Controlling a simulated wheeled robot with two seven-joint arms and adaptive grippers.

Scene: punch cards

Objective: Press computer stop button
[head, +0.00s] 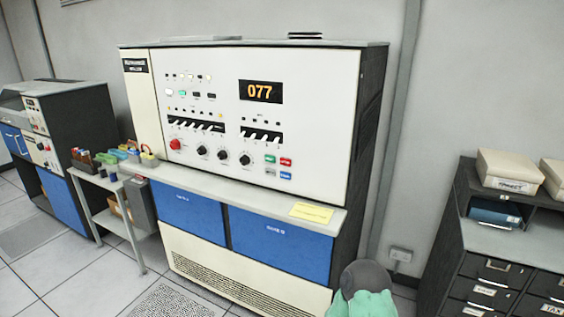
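The computer (315,75) is a large cream console with a dark side, standing against the wall in the middle of the head view. Its front panel has an orange 077 display (260,91), rows of switches and black knobs. At the panel's lower right is a small cluster of coloured buttons: a green button (270,159), a red button (286,162), a pale button (270,171) and a blue button (285,176). A round red button (175,144) sits at the panel's lower left. The button labels are too small to read. Neither of my grippers is in view.
A grey ledge (240,192) with a yellow paper (311,212) juts out below the panel. A small side table (92,180) with coloured items stands at the left. Dark filing drawers (490,268) stand at the right. Tiled floor (72,275) is open at front left.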

